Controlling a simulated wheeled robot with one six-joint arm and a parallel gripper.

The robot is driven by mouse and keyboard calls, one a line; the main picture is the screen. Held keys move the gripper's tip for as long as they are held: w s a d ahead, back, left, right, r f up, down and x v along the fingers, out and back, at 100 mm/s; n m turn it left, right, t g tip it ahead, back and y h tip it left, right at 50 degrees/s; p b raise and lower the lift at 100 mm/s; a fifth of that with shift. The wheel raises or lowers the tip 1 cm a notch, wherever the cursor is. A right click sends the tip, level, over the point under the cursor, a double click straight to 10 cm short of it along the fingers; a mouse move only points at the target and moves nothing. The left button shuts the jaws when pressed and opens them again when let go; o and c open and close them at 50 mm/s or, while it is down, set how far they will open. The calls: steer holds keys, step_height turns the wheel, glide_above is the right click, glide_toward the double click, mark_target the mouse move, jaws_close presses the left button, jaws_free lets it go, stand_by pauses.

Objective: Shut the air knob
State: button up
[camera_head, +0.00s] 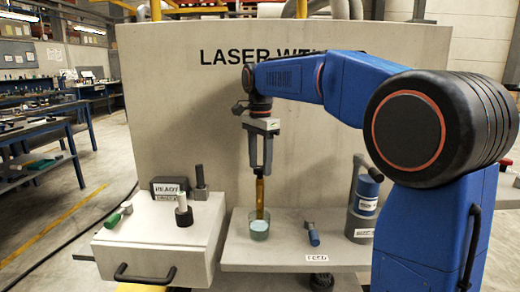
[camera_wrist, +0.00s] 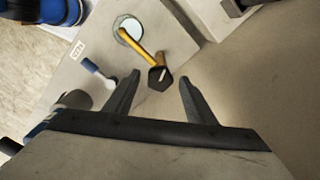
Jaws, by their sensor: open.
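No knob carries a label I can read as air, so I cannot tell which one it is. A green-tipped grey knob or handle (camera_head: 120,214) lies at the left of the pale box. A dark-and-white post (camera_head: 183,210) stands on the box top, and a dark grey post (camera_head: 200,183) rises behind it. A blue-handled piece (camera_head: 312,233) is on the shelf; it also shows in the wrist view (camera_wrist: 97,71). My gripper (camera_head: 260,171) is open and points down. Its fingertips (camera_wrist: 160,79) are at the dark top of a yellow rod (camera_wrist: 148,51); contact is not clear.
The yellow rod leans in a clear cup (camera_head: 259,230) on the grey shelf (camera_head: 285,262). A blue-and-grey canister (camera_head: 362,215) stands at the shelf's right. A READY box (camera_head: 170,187) sits on the pale box (camera_head: 160,243).

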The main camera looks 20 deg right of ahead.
step_height(320, 180, up, 17)
stand_by(0.5)
steer(key=shift+r, duration=0.1)
steer(key=s+d+f+n+t, duration=0.25)
steer(key=s+f+n, duration=0.45)
steer(key=s+f, duration=0.65)
steer(key=s+d+f+n+t, duration=0.2)
steer(key=s+d+f+n, duration=0.35)
steer(key=s+f, duration=0.85)
step_height(320, 180, up, 27)
steer(key=n+g, duration=0.5)
steer(key=n, duration=0.1)
glide_above(260, 168)
steer(key=shift+m+t, duration=0.25)
step_height(260, 168, down, 17)
steer(key=shift+w+r, duration=0.1)
